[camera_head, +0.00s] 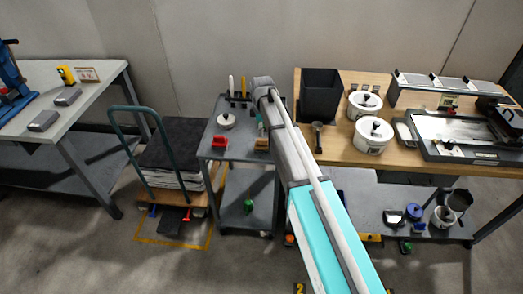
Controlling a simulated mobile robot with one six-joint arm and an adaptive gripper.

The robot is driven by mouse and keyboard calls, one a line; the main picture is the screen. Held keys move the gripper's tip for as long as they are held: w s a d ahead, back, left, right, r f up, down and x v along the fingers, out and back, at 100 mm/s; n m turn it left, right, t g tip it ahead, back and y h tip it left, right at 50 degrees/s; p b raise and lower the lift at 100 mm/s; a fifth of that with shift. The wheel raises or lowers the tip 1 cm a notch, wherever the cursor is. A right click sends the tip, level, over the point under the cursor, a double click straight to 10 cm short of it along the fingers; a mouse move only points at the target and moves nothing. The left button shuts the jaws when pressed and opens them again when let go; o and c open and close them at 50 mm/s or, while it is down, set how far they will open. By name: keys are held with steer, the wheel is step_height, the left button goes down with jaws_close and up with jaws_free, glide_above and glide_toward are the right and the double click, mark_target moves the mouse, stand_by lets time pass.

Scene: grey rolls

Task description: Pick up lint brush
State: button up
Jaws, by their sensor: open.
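I cannot surely pick out the lint brush. A small tan item (262,144) lies at the right side of the small grey cart (240,154), beside my arm, and may be it; it is too small to tell. A red item (219,141) sits near the cart's front left. A white round lidded item (226,121) is behind it. White and yellow upright handles stand in a dark rack at the cart's back. My arm reaches over the cart's right side from the lower right. My gripper's fingers are hidden behind the arm.
A wooden table (345,154) on the right holds a black bin (320,95), white lidded pots (371,136) and a tray-like device (465,134). A trolley with a green handle (116,108) stands left of the cart. A grey table (85,102) is at far left.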

mark_target(262, 139)
steer(key=shift+f+b, duration=1.65)
steer(key=shift+f, duration=0.35)
steer(key=shift+f, duration=0.1)
steer(key=shift+w+d+f+b, duration=0.15)
steer(key=shift+f+b, duration=2.35)
steer(key=shift+b, duration=0.1)
steer(key=c, duration=1.2)
